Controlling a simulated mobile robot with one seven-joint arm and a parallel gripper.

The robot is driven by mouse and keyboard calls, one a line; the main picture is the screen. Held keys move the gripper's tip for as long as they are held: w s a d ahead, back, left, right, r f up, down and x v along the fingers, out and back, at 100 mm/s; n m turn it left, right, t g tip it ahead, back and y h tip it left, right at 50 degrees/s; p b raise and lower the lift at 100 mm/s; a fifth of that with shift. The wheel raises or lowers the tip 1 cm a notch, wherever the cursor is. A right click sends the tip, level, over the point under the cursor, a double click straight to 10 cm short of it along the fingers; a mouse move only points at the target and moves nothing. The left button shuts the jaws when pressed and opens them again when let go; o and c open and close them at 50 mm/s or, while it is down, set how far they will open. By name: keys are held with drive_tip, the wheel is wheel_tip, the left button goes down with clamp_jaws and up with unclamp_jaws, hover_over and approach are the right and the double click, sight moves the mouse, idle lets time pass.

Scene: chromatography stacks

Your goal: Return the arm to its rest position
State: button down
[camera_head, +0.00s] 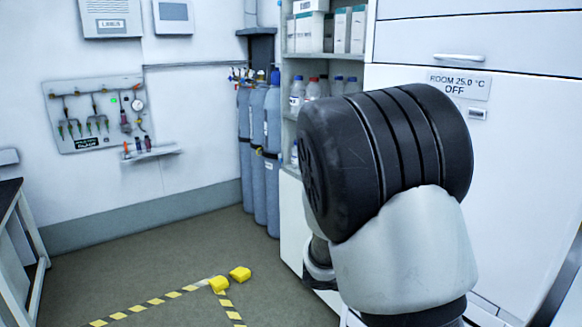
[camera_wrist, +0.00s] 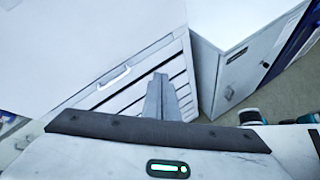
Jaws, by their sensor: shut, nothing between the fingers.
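My arm, with a black ribbed joint (camera_head: 385,150) and a pale grey link (camera_head: 405,255), rises large and bent in the right half of the head view. My gripper is hidden or out of frame there. In the wrist view my gripper (camera_wrist: 160,82) shows as grey fingers close together, shut and empty. The fingers point toward a white cabinet front with dark slats (camera_wrist: 135,85), apart from it as far as I can tell.
A white cabinet (camera_head: 530,130) marked "ROOM 25.0 °C OFF" stands close behind my arm. Shelves with bottles (camera_head: 318,88) and blue-grey gas cylinders (camera_head: 258,145) are beside it. A dark-topped bench (camera_head: 12,195) is at left. Floor with striped tape (camera_head: 160,300) is open.

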drive_tip(key=s+a+r+m+t+y+p, duration=0.1)
drive_tip(key=s+a+r+m+y+p, duration=0.2)
drive_tip(key=s+r, duration=0.6)
drive_tip(key=s+a+r+m+t+y+p, duration=0.1)
drive_tip(key=s+a+r+m+y+p, duration=0.2)
drive_tip(key=s+a+r+m+y, duration=0.5)
wheel_tip(320, 180, up, 4)
drive_tip(key=s+a+m, duration=0.2)
drive_tip(key=m, duration=0.2)
drive_tip(key=shift+a+t, duration=0.2)
drive_tip(key=shift+t, duration=0.1)
